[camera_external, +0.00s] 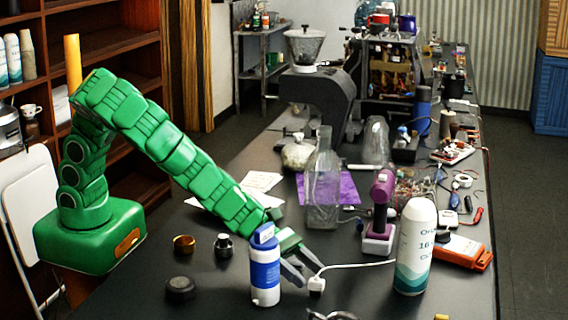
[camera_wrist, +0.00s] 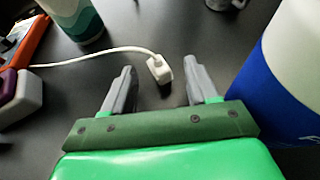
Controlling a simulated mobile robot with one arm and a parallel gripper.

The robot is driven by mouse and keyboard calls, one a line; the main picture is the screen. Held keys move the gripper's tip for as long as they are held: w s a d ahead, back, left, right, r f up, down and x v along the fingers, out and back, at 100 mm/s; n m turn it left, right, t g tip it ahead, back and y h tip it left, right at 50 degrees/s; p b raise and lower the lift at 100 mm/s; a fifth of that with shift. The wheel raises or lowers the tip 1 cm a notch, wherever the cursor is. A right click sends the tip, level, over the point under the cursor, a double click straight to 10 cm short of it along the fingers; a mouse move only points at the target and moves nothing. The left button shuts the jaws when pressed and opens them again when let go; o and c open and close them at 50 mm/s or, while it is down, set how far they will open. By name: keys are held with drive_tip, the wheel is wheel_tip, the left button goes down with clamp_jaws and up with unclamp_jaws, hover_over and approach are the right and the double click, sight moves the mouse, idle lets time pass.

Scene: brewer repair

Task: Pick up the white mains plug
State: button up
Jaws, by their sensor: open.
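The white mains plug (camera_external: 316,285) lies on the dark worktop, with its white cable running off to the right in the external view. In the wrist view the plug (camera_wrist: 159,69) sits just beyond the fingertips, between the lines of the two fingers, with its cable leading left. My gripper (camera_external: 306,277) is open, low over the worktop beside the plug. I cannot tell the exact height of the fingertips above the worktop.
A blue and white bottle (camera_external: 265,268) stands close beside my gripper; it also shows at right in the wrist view (camera_wrist: 290,70). A tall white and teal can (camera_external: 415,250), a purple drill (camera_external: 382,205) and a clear glass bottle (camera_external: 322,190) stand nearby. A black round lid (camera_external: 181,289) lies left.

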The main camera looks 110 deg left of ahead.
drive_tip(key=shift+w+d+f, duration=0.2)
drive_tip(key=shift+w+f, duration=0.05)
drive_tip(key=shift+w, duration=0.3)
clamp_jaws()
